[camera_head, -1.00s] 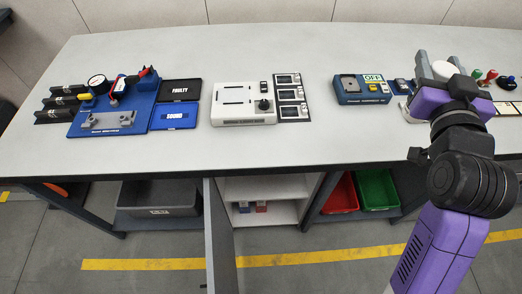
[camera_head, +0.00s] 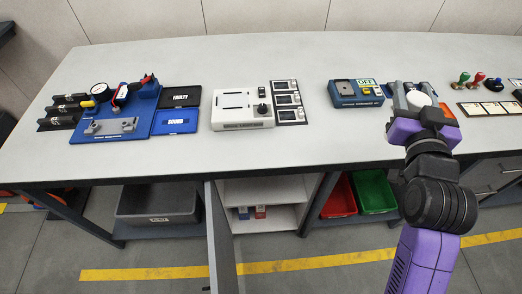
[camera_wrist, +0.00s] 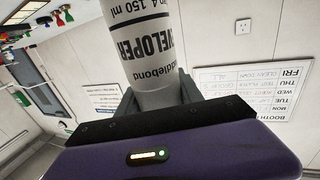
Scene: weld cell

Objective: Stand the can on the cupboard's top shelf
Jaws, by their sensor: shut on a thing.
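My gripper (camera_head: 412,98) is shut on a white can with dark lettering (camera_wrist: 145,45). In the wrist view the fingers clasp the can near one end, and its other end is out of frame. In the head view only the can's pale round end (camera_head: 418,99) shows, above the right part of the bench. Below the bench is an open cupboard with a pale interior. Its top shelf (camera_head: 265,189) looks bare where visible. The shelf below (camera_head: 277,221) carries small blue and red boxes (camera_head: 251,212). The bench hides part of the interior.
The grey cupboard door (camera_head: 220,240) stands open toward me at the cupboard's left. A red bin (camera_head: 338,196) and a green bin (camera_head: 374,191) are right of it, a grey crate (camera_head: 157,204) left. The bench (camera_head: 300,150) holds several devices; its front strip is clear.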

